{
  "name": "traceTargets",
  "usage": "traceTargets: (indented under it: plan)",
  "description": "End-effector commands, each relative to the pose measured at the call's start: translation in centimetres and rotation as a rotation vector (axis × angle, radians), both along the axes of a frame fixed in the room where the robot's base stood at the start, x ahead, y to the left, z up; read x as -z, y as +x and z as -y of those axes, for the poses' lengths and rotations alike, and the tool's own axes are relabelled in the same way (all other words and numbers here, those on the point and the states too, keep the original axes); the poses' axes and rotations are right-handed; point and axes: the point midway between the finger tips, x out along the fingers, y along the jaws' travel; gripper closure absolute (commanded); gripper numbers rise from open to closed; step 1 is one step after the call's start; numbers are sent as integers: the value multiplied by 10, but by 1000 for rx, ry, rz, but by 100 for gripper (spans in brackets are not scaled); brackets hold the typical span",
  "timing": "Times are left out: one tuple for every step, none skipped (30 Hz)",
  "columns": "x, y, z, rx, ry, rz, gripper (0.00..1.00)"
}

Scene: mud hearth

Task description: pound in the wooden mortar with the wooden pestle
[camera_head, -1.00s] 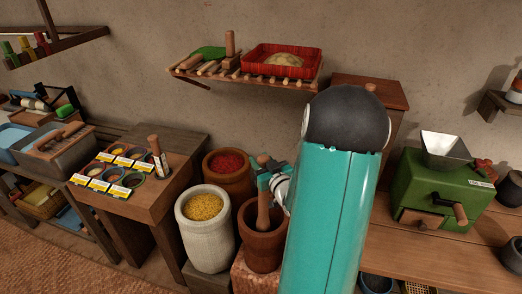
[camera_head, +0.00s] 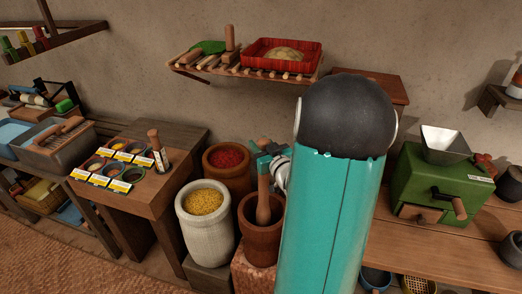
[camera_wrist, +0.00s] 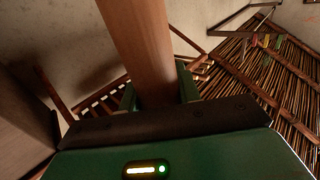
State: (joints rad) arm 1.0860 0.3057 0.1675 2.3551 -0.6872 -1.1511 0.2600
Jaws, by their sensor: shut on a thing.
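The wooden mortar (camera_head: 259,240) is a reddish-brown cup-shaped vessel standing on a block at the lower middle of the head view. The wooden pestle (camera_head: 263,205) stands nearly upright with its lower end inside the mortar. My gripper (camera_head: 266,160) is shut on the upper part of the pestle, above the mortar's rim. In the wrist view the pestle (camera_wrist: 140,45) runs between the green fingers of my gripper (camera_wrist: 158,92). The pestle's lower tip is hidden inside the mortar.
A pale pot of yellow grain (camera_head: 206,228) stands close left of the mortar, and a brown pot of red contents (camera_head: 226,163) is behind. A green grinder (camera_head: 440,190) sits on the right bench. A shelf with a red basket (camera_head: 282,54) hangs above.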

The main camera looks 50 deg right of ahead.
Motion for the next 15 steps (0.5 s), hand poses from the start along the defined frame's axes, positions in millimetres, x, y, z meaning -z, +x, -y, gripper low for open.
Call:
traceTargets:
  plan:
    - [-1,0,0,0,-2,3,100]
    - [-1,0,0,0,-2,3,100]
    - [-1,0,0,0,-2,4,100]
    - [-1,0,0,0,-2,4,100]
    - [-1,0,0,0,-2,4,100]
    - [-1,0,0,0,-2,4,100]
    - [-1,0,0,0,-2,4,100]
    - [-1,0,0,0,-2,4,100]
    - [-1,0,0,0,-2,4,100]
    - [-1,0,0,0,-2,4,100]
    - [1,1,0,0,-1,4,100]
    - [5,1,0,-1,0,3,100]
    - [9,1,0,-1,0,3,100]
    - [14,1,0,-1,1,3,100]
    - [23,1,0,-1,4,1,100]
